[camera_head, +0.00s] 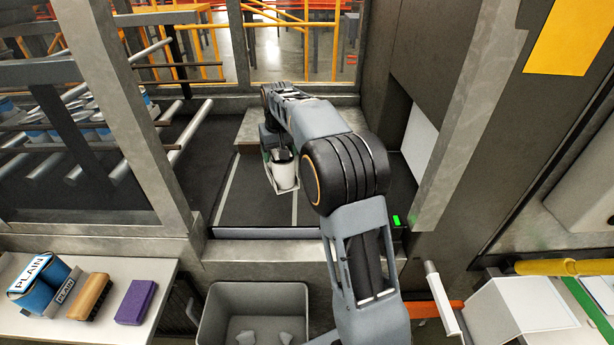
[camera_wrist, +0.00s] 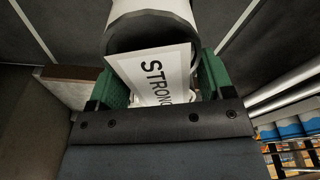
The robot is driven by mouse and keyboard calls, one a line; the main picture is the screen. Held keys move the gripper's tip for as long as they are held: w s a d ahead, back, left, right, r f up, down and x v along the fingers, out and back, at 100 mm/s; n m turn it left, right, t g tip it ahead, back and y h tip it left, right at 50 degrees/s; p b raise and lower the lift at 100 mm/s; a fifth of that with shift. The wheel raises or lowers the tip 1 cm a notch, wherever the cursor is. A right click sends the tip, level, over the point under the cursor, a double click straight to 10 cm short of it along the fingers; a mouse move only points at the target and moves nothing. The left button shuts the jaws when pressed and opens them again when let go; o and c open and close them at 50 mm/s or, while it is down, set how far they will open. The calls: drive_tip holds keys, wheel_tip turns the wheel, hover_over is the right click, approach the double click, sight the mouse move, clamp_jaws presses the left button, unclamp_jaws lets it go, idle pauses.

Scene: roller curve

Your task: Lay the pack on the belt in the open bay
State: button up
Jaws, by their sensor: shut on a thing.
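My gripper (camera_head: 275,160) is shut on a white pack (camera_head: 286,180) with a dark round end. In the wrist view the pack (camera_wrist: 155,20) shows as a white tube with a dark opening and a white label reading "STRONG", between the green fingers of my gripper (camera_wrist: 160,85). The dark belt (camera_head: 254,205) with pale lines lies in the open bay below the pack. The pack seems to hang above the belt; the gap is hard to judge. My arm hides the right part of the belt.
A grey bin (camera_head: 255,295) stands below. A left side table (camera_head: 60,325) holds a blue "PLAIN" pack (camera_head: 40,285), a brush (camera_head: 90,297) and a purple block (camera_head: 136,302).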

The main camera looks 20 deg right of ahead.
drive_tip(key=w+d+f+p, duration=0.3)
drive_tip(key=d+f, duration=0.7)
drive_tip(key=f, duration=0.1)
drive_tip(key=shift+w+f, duration=0.15)
drive_tip(key=shift+f, duration=0.15)
drive_tip(key=o, duration=1.4)
drive_tip(key=shift+f, duration=0.1)
